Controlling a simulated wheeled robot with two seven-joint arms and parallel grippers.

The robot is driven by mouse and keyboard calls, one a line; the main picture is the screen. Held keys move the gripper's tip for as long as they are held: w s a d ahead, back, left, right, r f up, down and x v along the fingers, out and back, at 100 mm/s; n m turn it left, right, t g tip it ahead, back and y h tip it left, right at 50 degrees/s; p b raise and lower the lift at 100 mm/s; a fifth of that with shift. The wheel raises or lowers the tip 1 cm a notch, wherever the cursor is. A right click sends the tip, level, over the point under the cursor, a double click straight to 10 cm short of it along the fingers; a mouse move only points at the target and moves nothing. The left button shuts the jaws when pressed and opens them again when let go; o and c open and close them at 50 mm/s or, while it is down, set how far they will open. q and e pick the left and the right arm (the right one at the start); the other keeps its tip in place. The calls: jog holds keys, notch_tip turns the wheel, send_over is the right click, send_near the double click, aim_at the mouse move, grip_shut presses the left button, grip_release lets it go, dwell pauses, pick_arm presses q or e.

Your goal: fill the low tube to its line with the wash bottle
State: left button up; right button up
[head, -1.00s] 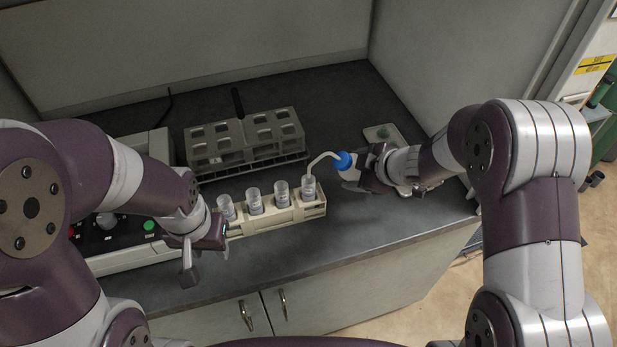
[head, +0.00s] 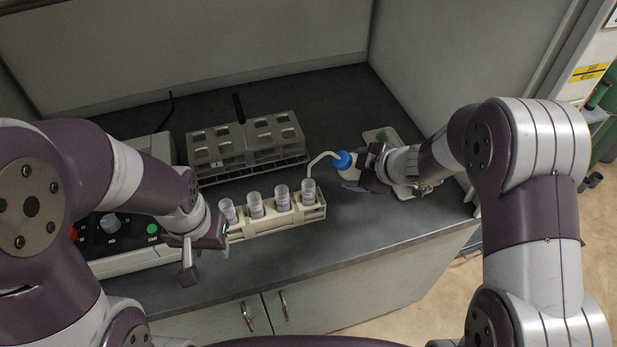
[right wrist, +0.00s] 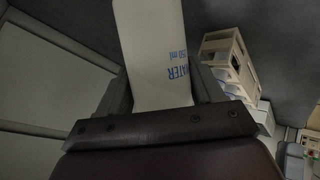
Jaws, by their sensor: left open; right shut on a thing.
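The wash bottle (head: 350,172) has a blue cap and a bent white spout. My right gripper (head: 368,178) is shut on it and holds it tilted beside the rack; its white body with blue lettering fills the right wrist view (right wrist: 155,50). The spout's tip is at the mouth of the rightmost tube (head: 308,190) in a cream rack (head: 270,224). Several labelled clear tubes stand in this rack. Liquid levels and the line are too small to tell. My left gripper (head: 190,262) is open and empty in front of the rack's left end.
A grey rack (head: 245,145) with empty square holes stands behind the tubes. A pale tray (head: 382,136) lies at the back right.

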aim_at(356, 156)
jog(key=shift+r+p, duration=2.05)
jog(key=shift+r, duration=0.25)
jog(key=shift+f, duration=0.1)
